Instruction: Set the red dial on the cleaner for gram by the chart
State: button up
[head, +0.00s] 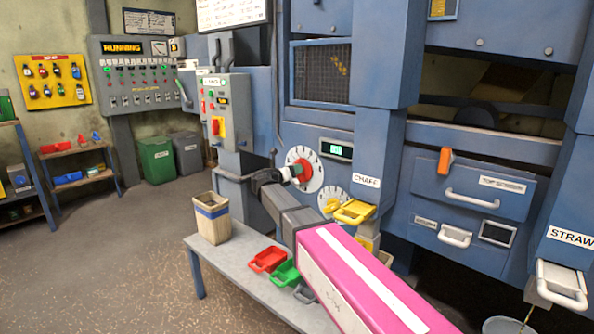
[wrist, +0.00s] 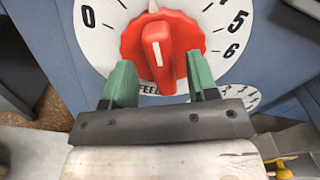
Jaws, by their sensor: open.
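The red dial (wrist: 160,48) fills the upper middle of the wrist view. It has a raised grip bar with a white mark pointing roughly up, on a white scale plate (wrist: 95,42) showing 0, 5 and 6. The plate's top is cut off. My gripper (wrist: 163,82) is open, with a green finger on each side of the bar's lower end; I cannot tell whether they touch it. In the head view the scale plate (head: 312,178) is partly hidden by my gripper (head: 290,173).
A second white dial (head: 333,196) with a yellow knob is below right, near the CHAFF spout (head: 368,182). A green display (head: 337,150) sits above. A bench (head: 235,252) below holds a bin (head: 211,218) and red and green scoops.

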jog(key=shift+x, duration=1.35)
jog(key=c, duration=0.9)
jog(key=shift+s+d+r+m, duration=0.1)
jog(key=shift+d+m, duration=0.05)
jog(key=shift+m, duration=1.1)
jog(key=shift+s+d+m, duration=0.1)
jog(key=shift+m, duration=1.15)
jog(key=o, duration=0.9)
jog(key=shift+s, duration=0.1)
